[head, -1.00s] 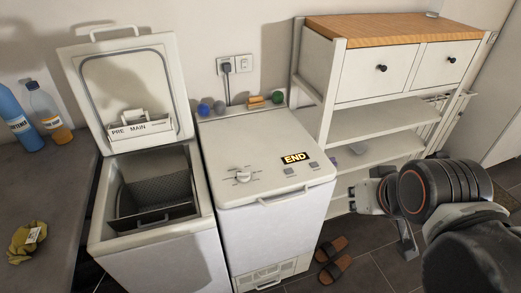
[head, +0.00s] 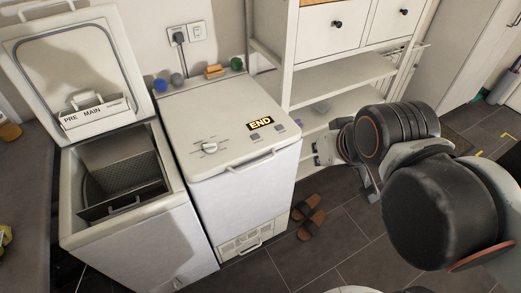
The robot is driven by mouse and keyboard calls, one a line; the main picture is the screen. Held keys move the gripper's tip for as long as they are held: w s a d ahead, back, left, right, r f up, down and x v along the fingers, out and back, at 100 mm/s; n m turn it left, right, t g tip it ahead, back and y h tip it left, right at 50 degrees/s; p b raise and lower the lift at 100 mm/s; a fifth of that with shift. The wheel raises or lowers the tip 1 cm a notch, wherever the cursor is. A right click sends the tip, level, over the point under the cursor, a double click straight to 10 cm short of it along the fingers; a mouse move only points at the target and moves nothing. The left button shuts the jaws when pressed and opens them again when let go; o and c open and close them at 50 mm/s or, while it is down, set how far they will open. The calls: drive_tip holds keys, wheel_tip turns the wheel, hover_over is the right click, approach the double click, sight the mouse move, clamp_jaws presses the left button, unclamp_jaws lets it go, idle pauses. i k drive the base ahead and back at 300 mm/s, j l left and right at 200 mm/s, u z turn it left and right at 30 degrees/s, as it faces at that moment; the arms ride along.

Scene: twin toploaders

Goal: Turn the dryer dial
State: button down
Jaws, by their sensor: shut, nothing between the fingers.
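The dryer (head: 238,205) is the white closed-top machine in the middle of the head view. Its dial (head: 209,147) is a small white knob on the left part of the top, with marks around it. An "END" label or display (head: 260,123) is lit on the right part of the top. My gripper (head: 318,152) is to the right of the dryer, in front of the shelf unit, apart from the dial. Its fingers are shut and empty, and are small and partly hidden by the wrist.
The open washer (head: 130,230), lid up, stands left of the dryer. Balls and a sponge (head: 213,71) line the ledge behind the dryer. A white shelf unit (head: 335,75) stands at the back right. Brown slippers (head: 309,218) lie on the tiled floor.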

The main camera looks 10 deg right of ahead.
sight(211, 148)
drive_tip(key=i+l+u, duration=0.1)
drive_tip(key=i+u, duration=0.15)
drive_tip(key=u, duration=0.15)
drive_tip(key=i+l+u, duration=0.2)
drive_tip(key=u, duration=0.2)
drive_tip(key=i+l+u, duration=0.2)
drive_tip(key=u, duration=0.2)
